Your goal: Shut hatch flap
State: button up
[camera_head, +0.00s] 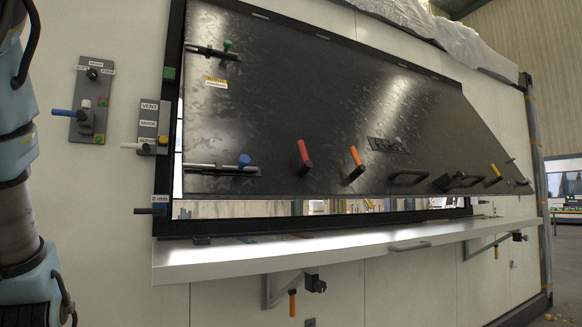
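The hatch flap (300,110) is a large dark panel hinged along its top edge. Its lower edge stands out from the black hatch frame (168,185), leaving a gap above the white shelf, so the flap is partly open. It carries a red handle (304,157), an orange handle (355,163), a dark grab handle (409,177), a blue-knobbed bolt (243,161) and a green-knobbed bolt (227,45). My arm stands at the far left edge, apart from the flap. My gripper is not in view.
A white shelf (350,245) juts out below the opening on brackets. A switch plate (90,100) with a blue lever and a VENT box (150,118) stick out from the wall left of the frame. Open hall floor lies at the far right.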

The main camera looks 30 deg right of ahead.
aim_at(285, 86)
jog(key=z, duration=2.05)
jog(key=i+l+u, duration=0.15)
jog(key=i+j, duration=0.05)
